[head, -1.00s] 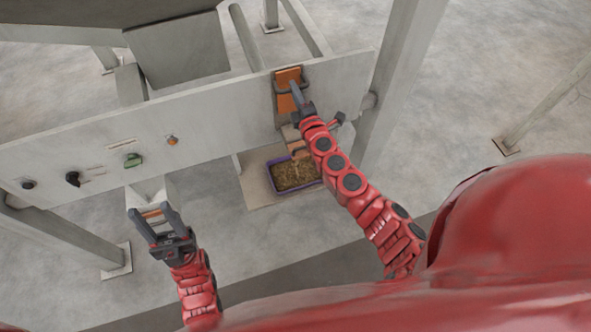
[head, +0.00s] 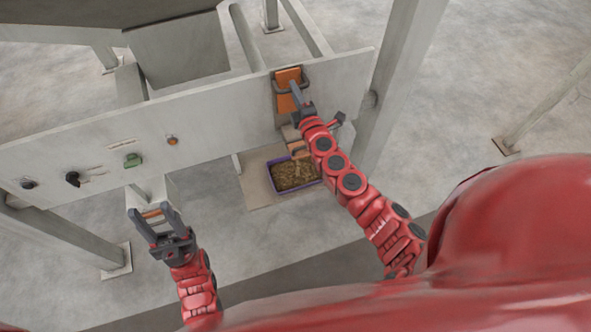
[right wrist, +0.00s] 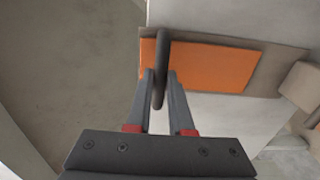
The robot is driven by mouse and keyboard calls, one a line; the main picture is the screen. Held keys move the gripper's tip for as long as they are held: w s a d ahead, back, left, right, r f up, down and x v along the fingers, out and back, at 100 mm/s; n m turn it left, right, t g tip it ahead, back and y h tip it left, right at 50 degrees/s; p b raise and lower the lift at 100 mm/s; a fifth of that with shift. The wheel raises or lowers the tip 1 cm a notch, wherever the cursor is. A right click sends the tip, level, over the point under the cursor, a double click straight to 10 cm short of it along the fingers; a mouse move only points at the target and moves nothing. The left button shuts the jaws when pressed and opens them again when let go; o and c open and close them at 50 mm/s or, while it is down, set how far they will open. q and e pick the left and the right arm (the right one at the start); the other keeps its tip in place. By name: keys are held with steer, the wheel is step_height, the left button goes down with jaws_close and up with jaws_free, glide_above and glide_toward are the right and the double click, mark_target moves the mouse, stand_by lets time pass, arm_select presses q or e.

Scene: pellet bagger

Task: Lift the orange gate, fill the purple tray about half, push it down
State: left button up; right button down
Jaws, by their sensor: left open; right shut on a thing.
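The orange gate (head: 287,97) is a flat plate on the front of the pale panel, with a dark bar handle (right wrist: 162,60) across it. My right gripper (head: 296,90) is shut on that handle; in the right wrist view its fingers (right wrist: 161,88) close around the dark bar. The purple tray (head: 271,183) stands on a board below the gate, under an orange-edged spout (head: 297,148). Brown pellets (head: 297,174) cover the tray's bottom; their exact depth is hard to tell. My left gripper (head: 156,217) is open and empty, in front of the panel's lower left.
The pale panel (head: 215,115) carries a green knob (head: 133,160), an orange button (head: 172,140) and dark knobs (head: 72,178). Grey posts (head: 397,75) stand at the sides. The floor (head: 470,95) at the right is clear.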

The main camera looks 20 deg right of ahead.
step_height(320, 180, down, 5)
steer(key=b, duration=0.5)
steer(key=shift+f+b, duration=0.15)
steer(key=shift+b, duration=0.15)
steer(key=c, duration=1.1)
jaws_free()
steer(key=shift+r+p, duration=0.4)
steer(key=o, duration=0.5)
steer(key=shift+c, duration=0.2)
steer(key=shift+s, duration=0.1)
steer(key=s, duration=0.7)
steer(key=shift+d, duration=0.15)
